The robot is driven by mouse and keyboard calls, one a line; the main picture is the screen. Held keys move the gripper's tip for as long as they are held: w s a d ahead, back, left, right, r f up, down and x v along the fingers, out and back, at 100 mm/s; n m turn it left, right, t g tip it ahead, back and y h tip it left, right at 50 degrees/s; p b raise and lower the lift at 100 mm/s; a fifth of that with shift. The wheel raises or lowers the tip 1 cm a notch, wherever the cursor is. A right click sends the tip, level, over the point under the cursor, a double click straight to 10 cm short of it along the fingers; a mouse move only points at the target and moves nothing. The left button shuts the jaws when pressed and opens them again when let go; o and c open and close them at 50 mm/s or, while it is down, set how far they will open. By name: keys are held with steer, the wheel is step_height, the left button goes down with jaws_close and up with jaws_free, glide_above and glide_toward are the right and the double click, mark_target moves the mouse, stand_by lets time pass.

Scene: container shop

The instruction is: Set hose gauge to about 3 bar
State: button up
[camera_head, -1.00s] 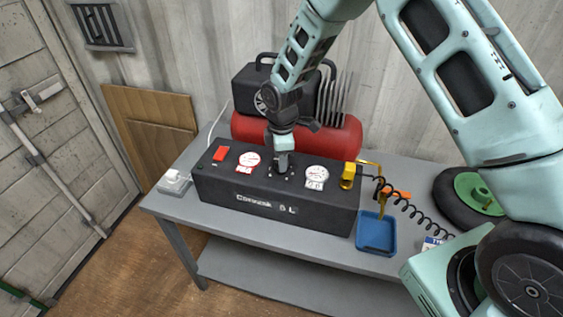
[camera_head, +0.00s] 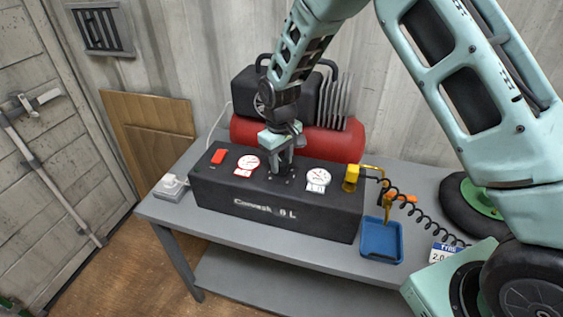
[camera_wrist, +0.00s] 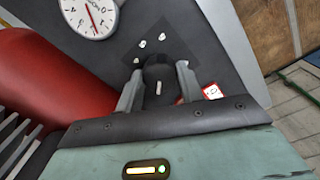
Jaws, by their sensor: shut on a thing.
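My gripper (camera_head: 280,168) points down onto the black compressor panel (camera_head: 250,208) and is shut on a dark knob between two gauges. In the wrist view the knob (camera_wrist: 158,80), with a white mark on top, sits between both fingers. A white gauge (camera_head: 317,178) stands right of the knob, nearest the yellow outlet. In the wrist view this white gauge (camera_wrist: 90,14) is at the top left, cut off, with a red needle. Its numbers are too small to read surely. A red-rimmed gauge (camera_head: 247,164) stands left of the knob. Which is the hose gauge is not clearly labelled.
A red switch (camera_head: 218,157) is at the panel's left. A yellow fitting (camera_head: 351,176) and black coiled hose (camera_head: 421,214) are at the right, near a blue tray (camera_head: 382,240) and a tyre (camera_head: 472,208). The red tank (camera_head: 345,145) is close behind.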

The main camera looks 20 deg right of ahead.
steer(key=m, duration=0.4)
steer(key=shift+m, duration=0.3)
steer(key=shift+w+m, duration=0.1)
steer(key=shift+m, duration=1.8)
steer(key=o, duration=1)
steer(key=shift+b, duration=0.3)
steer(key=r+b, duration=0.1)
steer(key=r, duration=0.4)
steer(key=r+b, duration=0.1)
steer(key=r, duration=0.5)
steer(key=r+b, duration=0.1)
steer(key=r, duration=0.5)
steer(key=shift+a+r, duration=0.25)
